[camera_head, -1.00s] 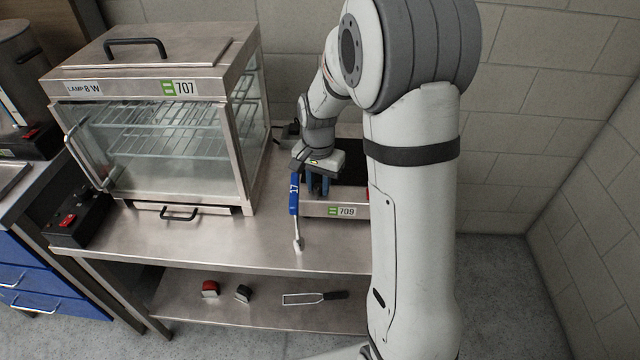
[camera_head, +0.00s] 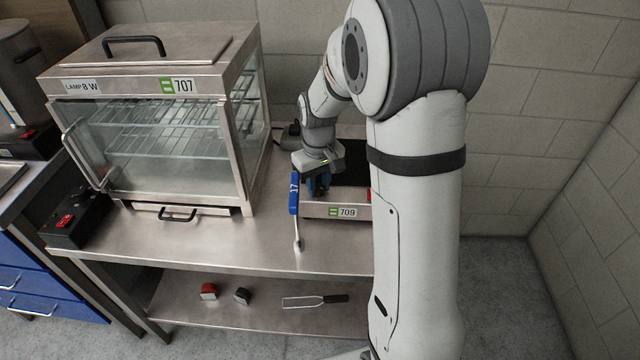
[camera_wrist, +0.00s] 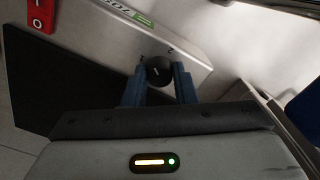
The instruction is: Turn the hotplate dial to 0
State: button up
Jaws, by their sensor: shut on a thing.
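The hotplate (camera_head: 318,211), a low steel box with a dark top and a green 709 label, sits on the steel table, partly hidden by my arm. Its dial (camera_wrist: 158,69) is a round black knob with a pale line on its face, seen in the wrist view. My gripper (camera_head: 318,189) points down at the hotplate's left part. In the wrist view its blue fingers (camera_wrist: 160,80) are shut on the dial, one on each side. The dial is hidden in the head view.
A blue-handled tool (camera_head: 294,200) tagged 17 lies close to the hotplate's left side. A glass display cabinet (camera_head: 150,125) stands to the left. A red switch (camera_wrist: 37,14) shows on the hotplate. The lower shelf (camera_head: 220,313) holds several small items.

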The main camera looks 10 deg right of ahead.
jog(key=n, duration=0.6)
jog(key=shift+s+f+n+b, duration=0.15)
jog(key=shift+n+b, duration=0.15)
jog(key=n, duration=1.2)
jog(key=shift+n+b, duration=0.3)
jog(key=shift+b, duration=0.05)
jog(key=n, duration=0.5)
jog(key=shift+n, duration=0.3)
jog(key=o, duration=0.7)
